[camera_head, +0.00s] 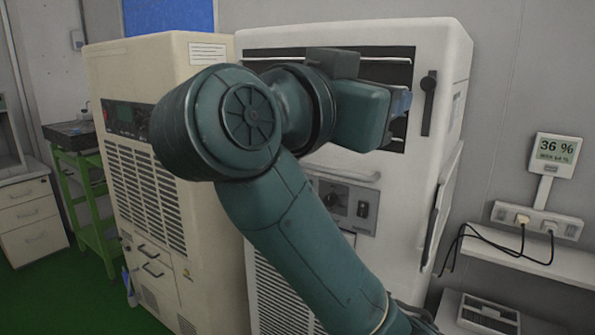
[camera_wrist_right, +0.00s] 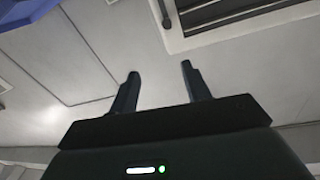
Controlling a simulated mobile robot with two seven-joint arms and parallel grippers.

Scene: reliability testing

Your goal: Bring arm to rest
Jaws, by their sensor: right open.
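My right arm comes in from the bottom right of the head view, bends at a large dark-green elbow on the left, and runs back right to its wrist in front of the white machine's (camera_head: 455,60) dark slatted opening. Pale panels lie beyond the fingers. My left gripper is not in view.
A cream cabinet (camera_head: 120,70) stands left of the white machine. A dark handle (camera_head: 428,103) is beside the opening. A wall meter (camera_head: 555,155) and a shelf (camera_head: 520,256) with cables are at right. A green stand (camera_head: 90,215) is at left. Green floor shows bottom left.

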